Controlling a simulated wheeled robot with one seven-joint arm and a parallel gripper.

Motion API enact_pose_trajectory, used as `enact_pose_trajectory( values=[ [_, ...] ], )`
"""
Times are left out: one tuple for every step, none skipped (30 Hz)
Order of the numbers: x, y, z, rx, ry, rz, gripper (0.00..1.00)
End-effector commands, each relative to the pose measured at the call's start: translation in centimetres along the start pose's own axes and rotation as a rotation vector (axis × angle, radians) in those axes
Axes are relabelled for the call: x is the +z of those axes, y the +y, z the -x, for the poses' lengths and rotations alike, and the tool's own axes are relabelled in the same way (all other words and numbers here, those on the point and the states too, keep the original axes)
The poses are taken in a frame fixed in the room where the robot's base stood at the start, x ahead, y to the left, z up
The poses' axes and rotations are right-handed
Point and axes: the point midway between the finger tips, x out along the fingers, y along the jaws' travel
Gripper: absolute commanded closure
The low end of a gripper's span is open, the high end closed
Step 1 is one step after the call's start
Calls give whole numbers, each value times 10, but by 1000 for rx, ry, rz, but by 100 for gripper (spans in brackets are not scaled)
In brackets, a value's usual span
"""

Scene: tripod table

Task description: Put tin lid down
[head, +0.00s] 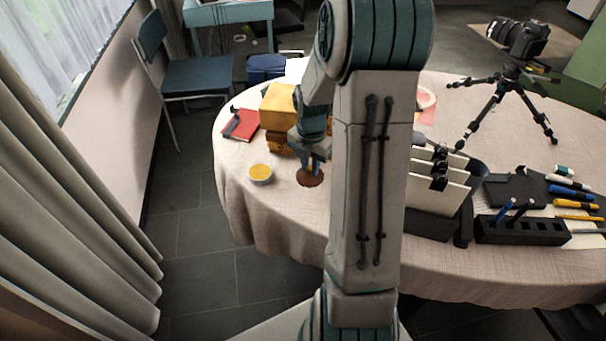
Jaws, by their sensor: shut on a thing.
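The tin lid (308,181) is a small round brown disc at the left part of the table, just under my gripper (314,166). My gripper points down and is shut on the lid. I cannot tell whether the lid touches the tablecloth or is slightly above it. A small round tin (260,176) with yellow contents stands open a little to the left of the lid. My arm hides part of the table to the right of the lid.
Behind the gripper are stacked yellow and brown boxes (279,107) and a red book (240,125). A file holder (434,190), a black pen block (520,231) and a camera tripod (510,90) stand to the right. Bare cloth lies in front of the tin.

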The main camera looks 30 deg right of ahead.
Motion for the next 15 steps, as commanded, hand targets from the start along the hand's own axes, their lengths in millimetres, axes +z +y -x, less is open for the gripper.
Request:
enact_pose_trajectory(
  values=[
    [0, 9, -5, -1, 2, 3, 100],
    [0, 12, -8, -2, 2, 2, 100],
    [1, 16, -10, -1, 1, 1, 100],
    [1, 19, -11, -1, 1, 1, 100],
    [1, 21, -13, -1, 1, 1, 100],
    [1, 23, -14, -1, 0, 0, 100],
    [1, 24, -14, -1, 0, -1, 100],
    [2, 24, -16, -1, 0, -1, 100],
    [2, 24, -18, -1, 0, -1, 100],
    [1, 24, -21, -1, 1, -1, 100],
    [1, 24, -24, -2, 2, -1, 100],
    [1, 24, -30, -3, 3, -1, 100],
    [1, 24, -34, -3, 2, -1, 100],
    [1, 24, -39, -3, 2, -1, 100],
    [1, 24, -46, -3, 3, 0, 100]
  ],
)
